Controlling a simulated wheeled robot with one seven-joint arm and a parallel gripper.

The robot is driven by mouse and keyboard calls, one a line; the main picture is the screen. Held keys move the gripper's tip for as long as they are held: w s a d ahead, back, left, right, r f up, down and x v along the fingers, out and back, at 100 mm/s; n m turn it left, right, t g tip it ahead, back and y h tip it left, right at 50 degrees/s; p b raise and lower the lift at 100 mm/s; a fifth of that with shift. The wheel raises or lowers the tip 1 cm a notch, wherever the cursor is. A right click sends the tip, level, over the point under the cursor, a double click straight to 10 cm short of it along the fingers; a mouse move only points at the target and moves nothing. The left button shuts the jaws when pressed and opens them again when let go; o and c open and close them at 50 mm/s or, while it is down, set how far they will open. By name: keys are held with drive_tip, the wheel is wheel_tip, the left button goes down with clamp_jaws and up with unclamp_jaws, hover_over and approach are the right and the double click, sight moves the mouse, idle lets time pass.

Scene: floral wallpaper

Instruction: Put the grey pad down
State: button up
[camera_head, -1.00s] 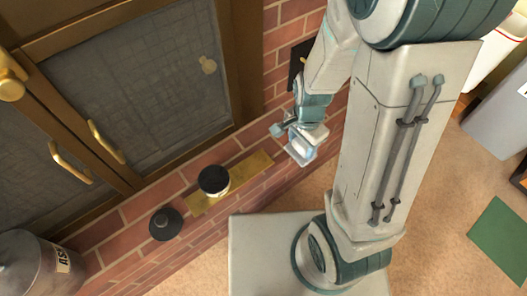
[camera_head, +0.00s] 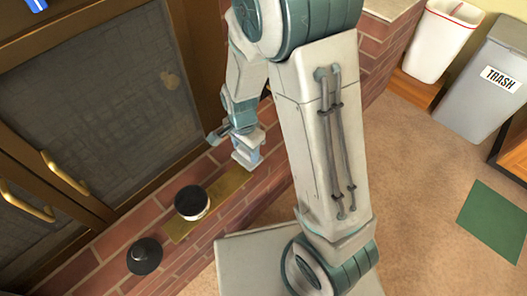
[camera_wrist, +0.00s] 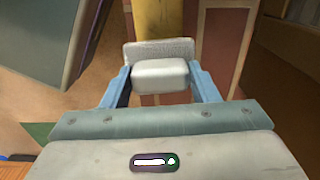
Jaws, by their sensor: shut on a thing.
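The grey pad (camera_wrist: 160,74) is held between the blue fingers of my gripper (camera_wrist: 162,84) in the wrist view. It looks like a pale grey block with a thin, rough slab at its far side. In the head view my gripper (camera_head: 246,150) is over the right end of a yellow strip (camera_head: 232,181) on the brick ledge. The pad is hard to make out there, and I cannot tell whether it touches the ledge.
A black-topped jar (camera_head: 192,203) stands on the strip, with a black knobbed object (camera_head: 144,256) left of it on the brick ledge (camera_head: 105,243). Glass doors (camera_head: 100,110) rise behind. A trash bin (camera_head: 484,85), white bin (camera_head: 440,40) and green mat (camera_head: 495,221) are at right.

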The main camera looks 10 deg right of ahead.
sight(239, 154)
drive_tip(key=f, duration=0.1)
drive_tip(key=a+f+b, duration=0.1)
drive_tip(key=w+a+f, duration=0.1)
drive_tip(key=f, duration=0.1)
drive_tip(key=shift+w+b, duration=0.1)
drive_tip(key=shift+b, duration=0.3)
drive_tip(key=shift+f, duration=0.5)
drive_tip(key=o, duration=0.9)
drive_tip(key=shift+f+b, duration=0.2)
drive_tip(key=shift+b, duration=0.2)
drive_tip(key=r+p, duration=0.7)
drive_tip(key=r, duration=0.7)
drive_tip(key=shift+s, duration=0.2)
